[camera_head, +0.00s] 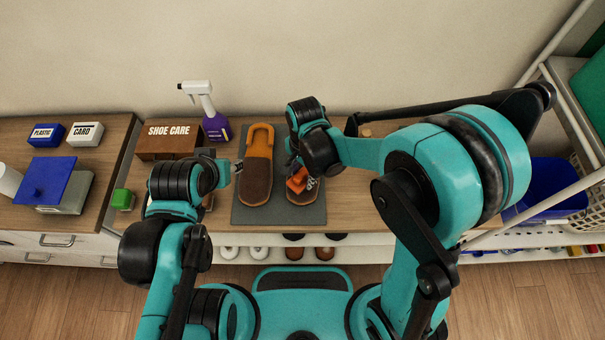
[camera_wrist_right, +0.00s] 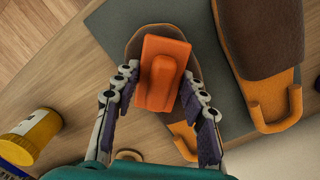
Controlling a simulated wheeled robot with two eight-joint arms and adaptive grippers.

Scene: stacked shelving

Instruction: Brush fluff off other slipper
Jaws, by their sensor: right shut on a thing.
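Two brown slippers with orange trim lie on a grey mat (camera_head: 284,214). The left slipper (camera_head: 256,175) is in full view in the head view; part of it shows at the right of the right wrist view (camera_wrist_right: 262,40). The other slipper (camera_head: 302,197) is mostly covered by my right gripper (camera_head: 298,180). My right gripper (camera_wrist_right: 160,78) is shut on an orange brush (camera_wrist_right: 163,72) held over that slipper (camera_wrist_right: 183,138); whether the brush touches it is unclear. My left gripper (camera_head: 230,170) is left of the mat, its fingers largely hidden by its wrist.
A brown shoe care box (camera_head: 168,141) and a purple spray bottle (camera_head: 214,124) stand behind the left arm. A small green block (camera_head: 122,199) is at the left. A yellow-lidded jar (camera_wrist_right: 32,138) is beside the right gripper. Several shoes sit on the shelf below.

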